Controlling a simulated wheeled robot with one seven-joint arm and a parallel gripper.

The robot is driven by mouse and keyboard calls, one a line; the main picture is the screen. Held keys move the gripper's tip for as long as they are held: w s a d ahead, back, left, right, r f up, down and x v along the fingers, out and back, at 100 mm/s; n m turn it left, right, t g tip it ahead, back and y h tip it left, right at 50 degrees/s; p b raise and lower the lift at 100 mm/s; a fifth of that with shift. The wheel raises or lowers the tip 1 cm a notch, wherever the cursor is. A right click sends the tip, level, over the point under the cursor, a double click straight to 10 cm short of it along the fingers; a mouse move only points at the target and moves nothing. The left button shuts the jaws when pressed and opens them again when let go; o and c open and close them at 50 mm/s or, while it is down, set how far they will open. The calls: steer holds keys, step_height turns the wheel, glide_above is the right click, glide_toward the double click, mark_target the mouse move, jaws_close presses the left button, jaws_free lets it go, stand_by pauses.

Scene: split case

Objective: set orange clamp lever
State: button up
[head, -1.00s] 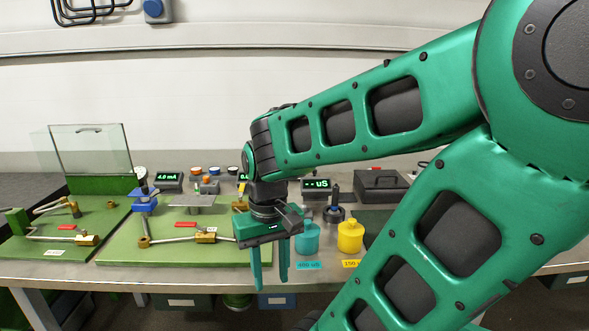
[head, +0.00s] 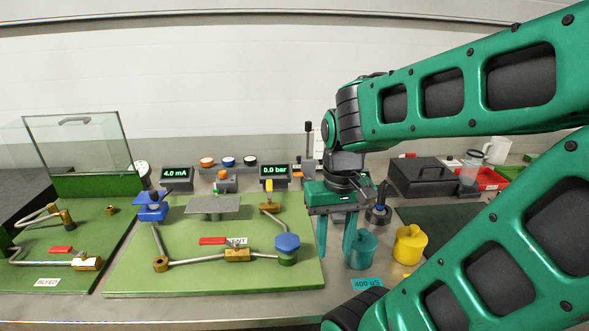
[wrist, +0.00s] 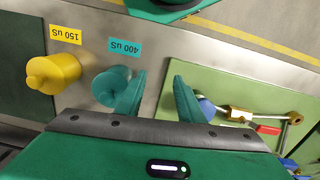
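A small grey block with an orange part on top (head: 223,175) stands behind the green board, left of centre in the head view. It may be the orange clamp lever, but it is too small to tell its shape or setting. My gripper (head: 336,258) points down at the board's right edge, well to the right of that block and nearer to me. Its two teal fingers are apart with nothing between them. The wrist view also shows the open gripper (wrist: 159,80) over the bench, and no orange lever is seen there.
A teal pot (head: 362,252) and a yellow pot (head: 410,246) stand just right of my gripper. A blue hexagonal knob (head: 287,243) is close on its left. The board (head: 200,278) carries pipes and a grey plate. A clear hinged cover (head: 78,145) stands open at the left.

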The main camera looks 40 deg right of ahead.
steer(key=r, duration=0.2)
step_height(320, 180, up, 5)
steer(key=m, duration=1.9)
glide_above(302, 176)
steer(key=w, duration=0.2)
steer(key=f, duration=1)
steer(key=shift+w+a+f, duration=0.1)
steer(key=shift+a, duration=0.3)
